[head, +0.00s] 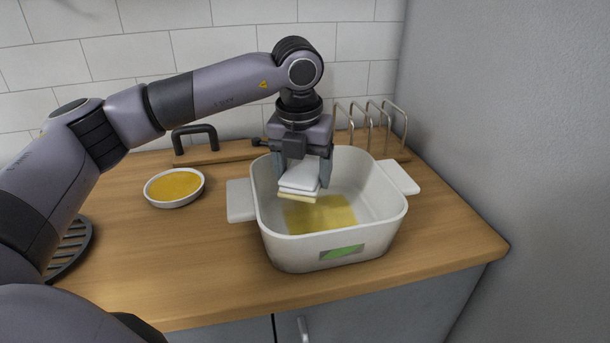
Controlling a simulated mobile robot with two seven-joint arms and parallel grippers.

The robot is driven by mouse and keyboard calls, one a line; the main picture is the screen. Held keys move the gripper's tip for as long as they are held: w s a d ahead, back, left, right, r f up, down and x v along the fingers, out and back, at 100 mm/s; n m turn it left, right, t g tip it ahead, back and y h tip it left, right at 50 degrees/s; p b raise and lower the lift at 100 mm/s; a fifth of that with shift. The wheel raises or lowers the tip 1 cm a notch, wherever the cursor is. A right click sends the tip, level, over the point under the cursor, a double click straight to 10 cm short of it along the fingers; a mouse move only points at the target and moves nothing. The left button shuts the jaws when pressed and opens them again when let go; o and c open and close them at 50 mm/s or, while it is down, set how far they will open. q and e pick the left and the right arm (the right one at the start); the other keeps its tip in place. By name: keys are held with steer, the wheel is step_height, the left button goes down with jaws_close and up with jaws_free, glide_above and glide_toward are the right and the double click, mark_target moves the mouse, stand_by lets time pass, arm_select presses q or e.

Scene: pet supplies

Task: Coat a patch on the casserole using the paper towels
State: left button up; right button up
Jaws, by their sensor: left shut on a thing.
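The casserole (335,254) is a white, deep, square dish with two side handles, standing on the wooden counter. A yellow patch (322,215) covers part of its inside floor. My left gripper (308,178) reaches in from above, over the casserole's opening. It is shut on the paper towels (301,177), a folded white stack with a yellowish lower edge. The towels are above the yellow patch; I cannot tell whether they touch it. My right gripper is not in view.
A small white bowl of yellow-orange stuff (174,186) stands left of the casserole. A wire rack (372,121) and a board with a dark handle (195,143) are behind, near the tiled wall. A grey wall closes the right side.

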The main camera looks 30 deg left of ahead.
arm_select(q)
steer(key=shift+r+p, duration=0.5)
steer(key=shift+r, duration=0.6)
